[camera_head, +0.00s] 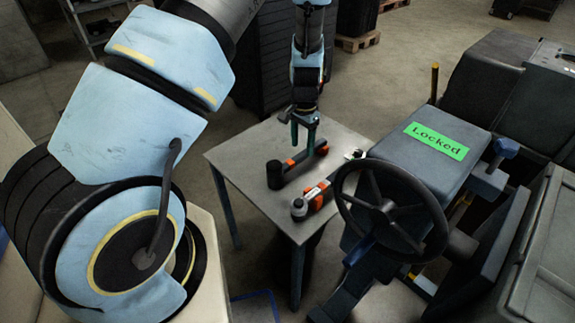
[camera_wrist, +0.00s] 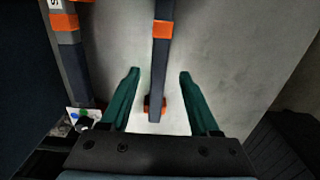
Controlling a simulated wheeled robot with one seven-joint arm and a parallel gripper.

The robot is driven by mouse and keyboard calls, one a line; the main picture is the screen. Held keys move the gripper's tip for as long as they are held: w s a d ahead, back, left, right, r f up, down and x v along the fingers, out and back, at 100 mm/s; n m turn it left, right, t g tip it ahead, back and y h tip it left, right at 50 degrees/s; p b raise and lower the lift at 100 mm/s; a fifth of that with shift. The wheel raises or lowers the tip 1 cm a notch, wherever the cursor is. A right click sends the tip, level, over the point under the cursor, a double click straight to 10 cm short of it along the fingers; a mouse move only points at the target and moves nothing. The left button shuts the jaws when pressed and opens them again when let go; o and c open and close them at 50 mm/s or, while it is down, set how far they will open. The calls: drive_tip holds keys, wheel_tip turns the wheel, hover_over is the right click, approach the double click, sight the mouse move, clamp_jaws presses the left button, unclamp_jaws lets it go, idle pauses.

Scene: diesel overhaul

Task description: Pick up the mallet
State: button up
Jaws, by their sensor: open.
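The mallet lies on the grey table, with a black cylindrical head (camera_head: 275,174) toward the left in the head view and a dark handle with orange bands (camera_head: 292,163) running to the upper right. My gripper (camera_head: 303,146) is over the handle's far part, pointing down. In the wrist view the handle (camera_wrist: 161,55) runs between the two green fingers of my open gripper (camera_wrist: 158,74), with gaps on both sides. The mallet's head is outside the wrist view. I cannot tell how far the fingertips are above the table.
The grey table (camera_head: 240,160) also bears an orange, black and white tool (camera_head: 312,198), seen at the left in the wrist view (camera_wrist: 66,35). A small white item (camera_head: 353,154) lies at the table's right edge. A steering wheel (camera_head: 392,212) and a machine with a green "Locked" label (camera_head: 437,140) stand close right.

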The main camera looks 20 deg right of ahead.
sight(302, 154)
drive_tip(key=shift+d+f+p, duration=0.1)
drive_tip(key=shift+f+p, duration=0.95)
drive_tip(key=shift+f, duration=1.7)
drive_tip(key=shift+c, duration=0.2)
clamp_jaws()
